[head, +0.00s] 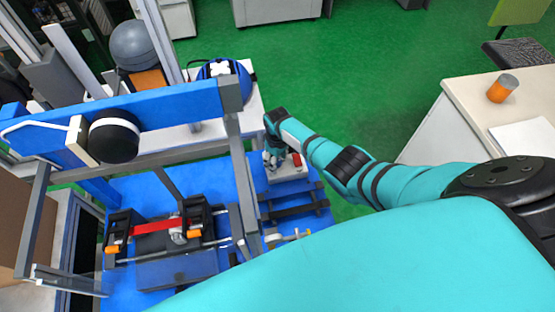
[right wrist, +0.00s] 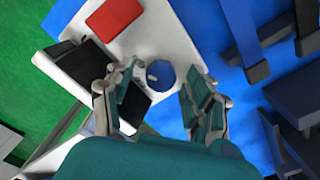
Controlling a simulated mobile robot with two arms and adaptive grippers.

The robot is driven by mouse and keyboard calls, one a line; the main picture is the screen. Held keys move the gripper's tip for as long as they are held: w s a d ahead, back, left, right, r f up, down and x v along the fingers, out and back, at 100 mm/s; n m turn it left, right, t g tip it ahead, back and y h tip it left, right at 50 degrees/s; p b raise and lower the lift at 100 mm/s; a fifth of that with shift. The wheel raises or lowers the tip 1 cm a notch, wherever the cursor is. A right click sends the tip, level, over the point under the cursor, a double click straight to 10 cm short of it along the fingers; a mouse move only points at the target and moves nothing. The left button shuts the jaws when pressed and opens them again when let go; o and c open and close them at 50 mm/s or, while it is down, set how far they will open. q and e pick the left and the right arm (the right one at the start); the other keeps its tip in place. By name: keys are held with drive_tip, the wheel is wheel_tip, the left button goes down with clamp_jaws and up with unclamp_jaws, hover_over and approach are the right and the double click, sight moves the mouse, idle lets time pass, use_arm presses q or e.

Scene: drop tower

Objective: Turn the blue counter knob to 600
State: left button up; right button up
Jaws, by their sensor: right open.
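The blue counter knob (right wrist: 160,75) is a small round knob with a light mark, on the top face of a white counter box (right wrist: 165,38). My right gripper (right wrist: 158,84) is open, with one finger on each side of the knob. I cannot tell whether either finger touches it. In the head view my right gripper (head: 272,158) is over the white box (head: 288,174) and hides the knob. A black panel, perhaps the display, is partly covered by the left finger in the wrist view; no digits are readable. My left gripper is not in view.
A red block or button (right wrist: 102,29) is on the same box. A blue and grey frame (head: 150,105) stands left of my right arm, with a black round part (head: 114,138) on it. A white table (head: 500,105) with an orange-and-grey cylinder (head: 502,88) is at right.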

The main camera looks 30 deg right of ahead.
wheel_tip(320, 180, up, 12)
idle(0.6)
idle(0.5)
